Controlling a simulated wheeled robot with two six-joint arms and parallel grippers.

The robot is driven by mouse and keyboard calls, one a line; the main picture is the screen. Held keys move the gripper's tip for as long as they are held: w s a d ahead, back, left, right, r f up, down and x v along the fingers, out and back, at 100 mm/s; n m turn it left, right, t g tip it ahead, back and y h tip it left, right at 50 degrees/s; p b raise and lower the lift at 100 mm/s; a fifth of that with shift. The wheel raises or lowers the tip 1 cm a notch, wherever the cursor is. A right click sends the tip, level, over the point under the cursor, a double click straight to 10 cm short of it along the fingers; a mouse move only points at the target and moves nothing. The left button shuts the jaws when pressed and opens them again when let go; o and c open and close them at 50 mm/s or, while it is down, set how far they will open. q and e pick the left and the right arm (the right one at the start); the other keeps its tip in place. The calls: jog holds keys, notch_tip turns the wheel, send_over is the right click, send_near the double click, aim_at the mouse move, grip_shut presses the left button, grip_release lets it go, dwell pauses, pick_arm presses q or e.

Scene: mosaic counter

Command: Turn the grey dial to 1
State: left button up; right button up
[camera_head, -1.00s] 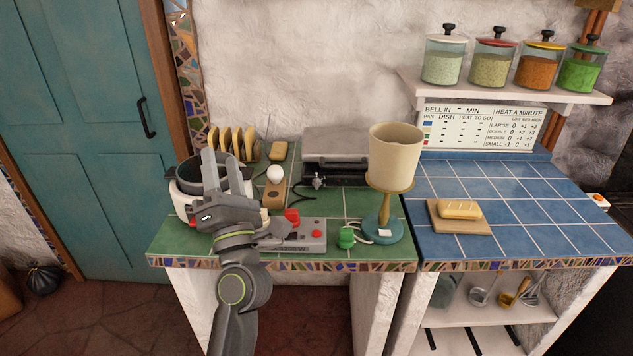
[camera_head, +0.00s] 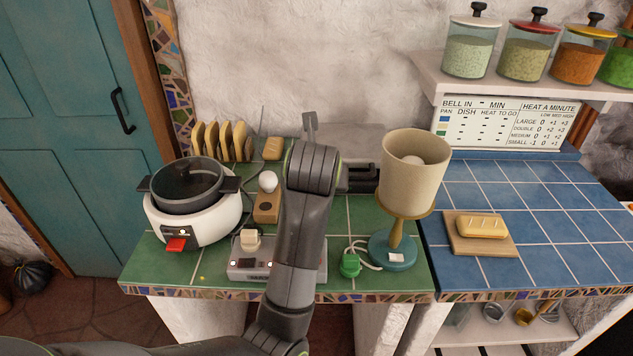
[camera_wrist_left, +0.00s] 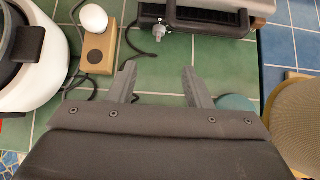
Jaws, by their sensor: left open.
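The grey dial (camera_wrist_left: 161,24) sticks out from the front of a dark appliance (camera_wrist_left: 205,20) at the top of the left wrist view. In the head view my left arm hides the dial, and only the right part of the appliance (camera_head: 362,173) shows. My left gripper (camera_wrist_left: 160,80) is open and empty over green tiles. The dial lies beyond the fingertips, roughly in line with the gap between them, and no finger touches it. Its pointer and any number marks are too small to read. My right gripper is out of view.
A lamp (camera_head: 409,180) stands right of my arm. A white cooker (camera_head: 195,215) and an egg on a wooden stand (camera_head: 266,206) are at left. A power strip (camera_head: 245,271) lies at the counter front. A chart (camera_head: 505,123) hangs behind the blue counter.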

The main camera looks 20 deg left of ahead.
pick_arm(q)
jog(key=p+x, duration=0.1)
jog(key=x, duration=1.5)
jog(key=shift+a, duration=0.1)
jog(key=shift+c, duration=0.4)
